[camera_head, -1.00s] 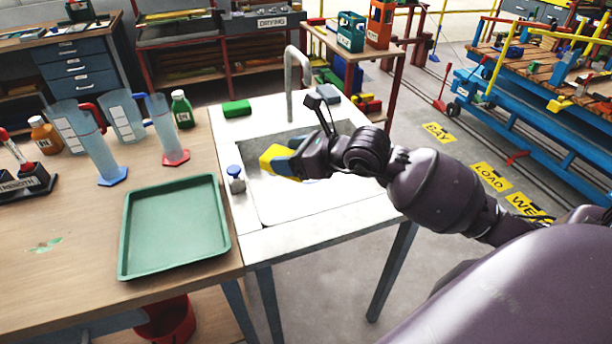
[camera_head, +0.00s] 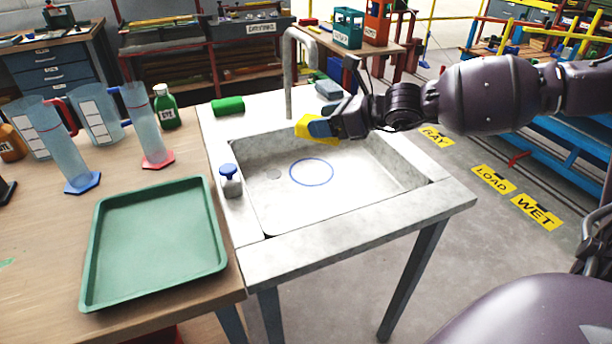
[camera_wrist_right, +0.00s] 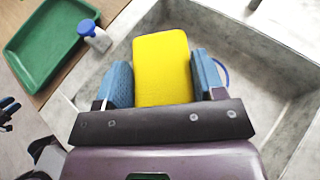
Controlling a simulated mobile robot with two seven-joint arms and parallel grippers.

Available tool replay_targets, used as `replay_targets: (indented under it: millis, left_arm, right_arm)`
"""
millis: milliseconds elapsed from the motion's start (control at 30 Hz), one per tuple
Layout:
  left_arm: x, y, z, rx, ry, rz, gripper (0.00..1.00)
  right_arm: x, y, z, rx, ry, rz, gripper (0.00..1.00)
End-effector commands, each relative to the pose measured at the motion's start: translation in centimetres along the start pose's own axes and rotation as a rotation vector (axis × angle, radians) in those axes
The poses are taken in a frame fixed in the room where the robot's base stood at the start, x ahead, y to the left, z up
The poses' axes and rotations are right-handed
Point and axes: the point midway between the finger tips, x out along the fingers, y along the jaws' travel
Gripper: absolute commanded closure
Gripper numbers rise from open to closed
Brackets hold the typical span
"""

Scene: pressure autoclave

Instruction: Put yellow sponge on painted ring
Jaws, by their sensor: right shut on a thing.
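The yellow sponge (camera_head: 304,127) is clamped between the blue finger pads of my right gripper (camera_head: 319,128). It is held in the air over the far right part of the sink. The right wrist view also shows the sponge (camera_wrist_right: 163,68) between both pads. The painted ring (camera_head: 311,186) is a thin blue circle on the sink floor, bare and below and nearer than the sponge. Part of the ring (camera_wrist_right: 222,70) shows beside a pad in the right wrist view. My left gripper is not in the head view; a dark shape at the right wrist view's left edge may be it.
The sink (camera_head: 385,192) has raised walls, with a tall faucet (camera_head: 287,75) behind. A blue-topped bottle (camera_head: 230,182) stands on its left rim. A green tray (camera_head: 150,290) sits left.

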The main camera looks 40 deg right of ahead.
Motion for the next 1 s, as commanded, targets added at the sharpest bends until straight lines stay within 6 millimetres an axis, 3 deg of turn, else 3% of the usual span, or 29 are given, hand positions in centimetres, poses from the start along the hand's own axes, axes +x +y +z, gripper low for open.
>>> replay_targets:
  millis: [600,1000]
  left_arm:
    - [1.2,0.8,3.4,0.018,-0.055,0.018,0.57]
    - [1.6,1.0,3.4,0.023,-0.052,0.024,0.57]
  right_arm:
    - [1.4,-4.2,0.4,-0.003,0.007,0.005,0.59]
    - [1.7,-5.2,1.1,-0.003,0.004,0.009,0.59]
